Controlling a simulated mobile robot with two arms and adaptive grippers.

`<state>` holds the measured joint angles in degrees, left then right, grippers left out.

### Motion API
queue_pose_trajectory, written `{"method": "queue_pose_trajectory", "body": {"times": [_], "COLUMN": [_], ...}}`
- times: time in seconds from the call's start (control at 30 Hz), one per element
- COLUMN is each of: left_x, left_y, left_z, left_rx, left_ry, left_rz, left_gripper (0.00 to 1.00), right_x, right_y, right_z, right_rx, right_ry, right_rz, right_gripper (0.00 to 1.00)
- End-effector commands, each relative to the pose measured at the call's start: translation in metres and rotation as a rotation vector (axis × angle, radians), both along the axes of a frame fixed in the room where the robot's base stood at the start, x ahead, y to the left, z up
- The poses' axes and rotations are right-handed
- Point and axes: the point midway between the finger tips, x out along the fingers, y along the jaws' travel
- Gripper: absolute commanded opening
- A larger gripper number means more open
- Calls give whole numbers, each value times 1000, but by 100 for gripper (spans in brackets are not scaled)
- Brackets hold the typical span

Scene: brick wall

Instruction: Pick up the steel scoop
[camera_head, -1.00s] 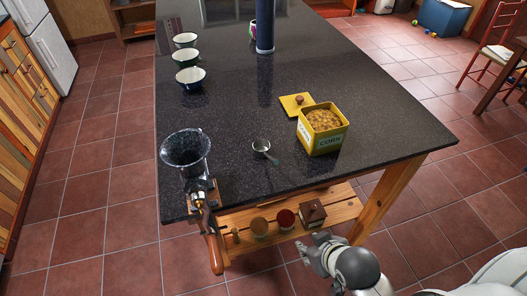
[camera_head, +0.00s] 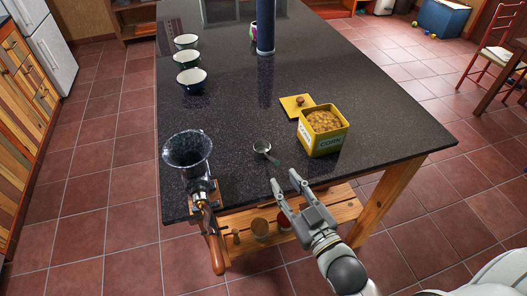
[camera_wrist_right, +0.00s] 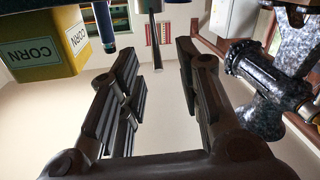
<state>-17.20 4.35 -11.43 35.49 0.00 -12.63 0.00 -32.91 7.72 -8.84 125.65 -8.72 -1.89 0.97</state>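The steel scoop (camera_head: 262,147) lies on the dark stone counter (camera_head: 235,125), its bowl to the left and its dark handle slanting down to the right. My right gripper (camera_head: 284,179) is open and empty at the counter's front edge, just nearer than the scoop's handle and apart from it in the head view. A grey piece at the top middle there may be the scoop, but I cannot tell. My left gripper is not in view.
A yellow corn tin (camera_head: 318,142) stands right of the scoop, its lid (camera_head: 297,105) behind it. A dark grinder (camera_head: 187,150) is clamped at the front left. Several bowls (camera_head: 191,78) and a dark blue cylinder (camera_head: 265,28) are farther back. The counter's middle is clear.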

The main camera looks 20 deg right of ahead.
Motion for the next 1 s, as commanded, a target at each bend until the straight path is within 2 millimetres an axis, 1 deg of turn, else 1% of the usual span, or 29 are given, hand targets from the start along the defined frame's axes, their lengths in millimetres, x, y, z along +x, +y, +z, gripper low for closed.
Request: {"method": "queue_pose_trajectory", "body": {"times": [0.03, 0.1, 0.2, 0.37, 0.47, 0.6, 0.7, 0.83, 1.0], "left_x": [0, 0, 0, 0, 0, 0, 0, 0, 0], "left_y": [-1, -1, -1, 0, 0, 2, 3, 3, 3], "left_z": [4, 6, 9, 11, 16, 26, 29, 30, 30], "left_rx": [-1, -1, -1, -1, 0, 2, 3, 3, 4], "left_ry": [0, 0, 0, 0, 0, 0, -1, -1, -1], "left_rz": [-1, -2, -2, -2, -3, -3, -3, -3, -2], "left_gripper": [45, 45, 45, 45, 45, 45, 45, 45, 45], "right_x": [9, 19, 30, 39, 47, 68, 80, 89, 90], "right_y": [2, 3, 5, 7, 7, 7, 10, 11, 12], "right_z": [4, 3, 2, 1, 3, 5, 3, 2, 1], "right_rx": [0, 1, 0, 1, 1, 1, 2, 2, 2], "right_ry": [-3, -3, -1, 1, 1, 1, 0, 1, 2], "right_rz": [-1, 0, -1, 0, 0, 0, -1, 0, 0], "right_gripper": [32, 32, 32, 32, 32, 32, 32, 32, 32]}}
